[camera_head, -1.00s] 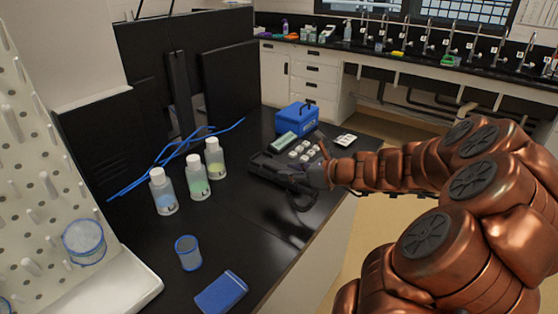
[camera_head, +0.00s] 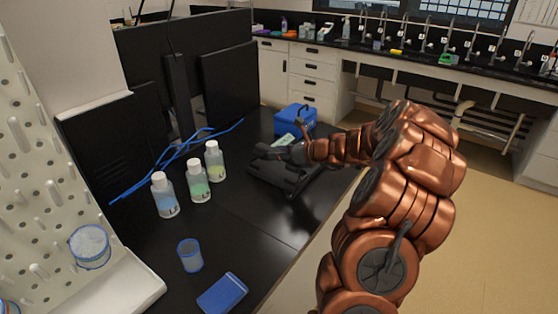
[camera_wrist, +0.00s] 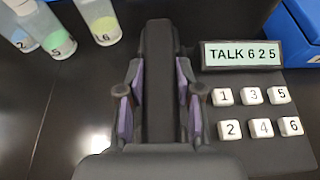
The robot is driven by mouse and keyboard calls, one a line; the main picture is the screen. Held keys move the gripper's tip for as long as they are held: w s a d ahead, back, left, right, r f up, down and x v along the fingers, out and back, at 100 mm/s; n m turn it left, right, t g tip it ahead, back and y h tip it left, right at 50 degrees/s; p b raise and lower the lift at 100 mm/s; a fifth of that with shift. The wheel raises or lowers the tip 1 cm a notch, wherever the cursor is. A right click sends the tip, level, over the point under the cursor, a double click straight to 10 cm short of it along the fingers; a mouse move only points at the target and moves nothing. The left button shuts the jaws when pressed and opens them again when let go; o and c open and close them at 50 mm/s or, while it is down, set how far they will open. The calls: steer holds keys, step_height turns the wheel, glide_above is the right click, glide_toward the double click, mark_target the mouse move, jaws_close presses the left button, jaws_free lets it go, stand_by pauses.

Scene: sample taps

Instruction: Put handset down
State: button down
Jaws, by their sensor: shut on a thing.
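The black handset (camera_wrist: 158,50) is between the two purple-padded fingers of my gripper (camera_wrist: 160,100), which is shut on it in the wrist view. The handset lies lengthwise along the left side of the phone, beside the display reading "TALK 6 2 5" (camera_wrist: 243,54) and the white number keys (camera_wrist: 253,96). Whether it touches the cradle under it cannot be told. In the head view my gripper (camera_head: 284,151) is over the black phone base (camera_head: 290,185) on the black bench, and my arm hides most of the keys.
A blue box (camera_head: 295,120) stands just behind the phone. Three white-capped bottles, a green-labelled one (camera_head: 199,184) among them, stand to the left. A small blue-rimmed cup (camera_head: 190,256) and a blue flat case (camera_head: 222,292) are nearer. The bench between is clear.

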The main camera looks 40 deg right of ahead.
mark_target(279, 171)
steer(key=shift+w+f, duration=0.2)
steer(key=shift+f, duration=0.1)
steer(key=shift+f+p, duration=0.35)
steer(key=shift+f, duration=1.15)
steer(key=shift+f, duration=0.1)
steer(key=c, duration=0.8)
jaws_free()
steer(key=shift+o, duration=0.2)
steer(key=shift+r, duration=0.2)
steer(key=b+v, duration=0.1)
steer(key=v, duration=1.1)
steer(key=shift+b, duration=0.4)
steer(key=shift+f, duration=0.1)
